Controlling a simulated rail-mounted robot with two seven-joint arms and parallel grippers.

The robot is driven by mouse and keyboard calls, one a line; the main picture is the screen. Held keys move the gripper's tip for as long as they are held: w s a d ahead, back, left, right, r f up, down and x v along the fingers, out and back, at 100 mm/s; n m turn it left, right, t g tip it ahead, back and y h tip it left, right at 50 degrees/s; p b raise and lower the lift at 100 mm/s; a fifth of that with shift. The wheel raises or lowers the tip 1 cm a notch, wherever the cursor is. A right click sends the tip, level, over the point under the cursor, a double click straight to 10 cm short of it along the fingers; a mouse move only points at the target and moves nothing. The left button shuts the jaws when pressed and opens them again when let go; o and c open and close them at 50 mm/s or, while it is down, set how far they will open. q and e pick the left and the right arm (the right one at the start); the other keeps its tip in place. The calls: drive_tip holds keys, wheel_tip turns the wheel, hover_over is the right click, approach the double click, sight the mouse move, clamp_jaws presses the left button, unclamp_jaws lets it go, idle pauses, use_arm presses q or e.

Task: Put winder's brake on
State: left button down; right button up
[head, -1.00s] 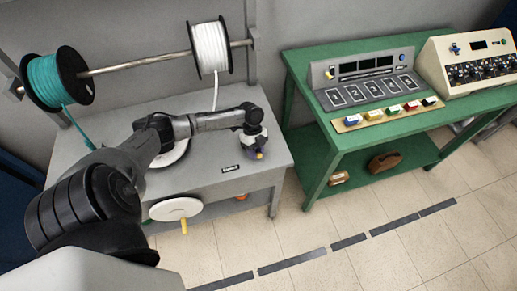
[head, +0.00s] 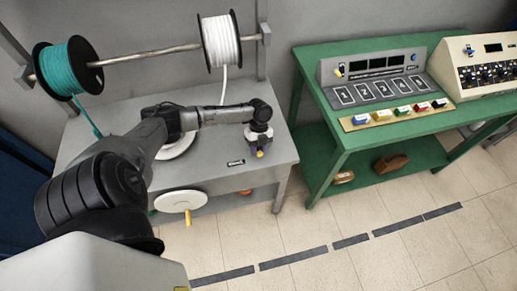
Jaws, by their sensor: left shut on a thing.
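The winder is a grey bench (head: 215,178) at the left, with a dark label (head: 236,162) near its front edge. A white crank wheel (head: 180,201) with a yellow handle is on its front. My left arm reaches across the bench. My left gripper (head: 259,148) points down at the bench's right front, just right of the label. It is shut on a small part there, which I take for the brake lever. The fingers hide most of that part, so its position cannot be told. A small yellow patch shows at the fingertips. My right gripper is out of view.
A teal spool (head: 68,68) and a white spool (head: 220,41) hang on a rod above the bench. A white disc (head: 180,146) lies partly behind my arm. A green table (head: 350,135) with a control panel (head: 372,78) stands right, past a gap.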

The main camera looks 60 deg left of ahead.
use_arm(q)
drive_tip(key=c, duration=0.9)
unclamp_jaws()
drive_tip(key=v, duration=1.4)
drive_tip(key=shift+f, duration=0.1)
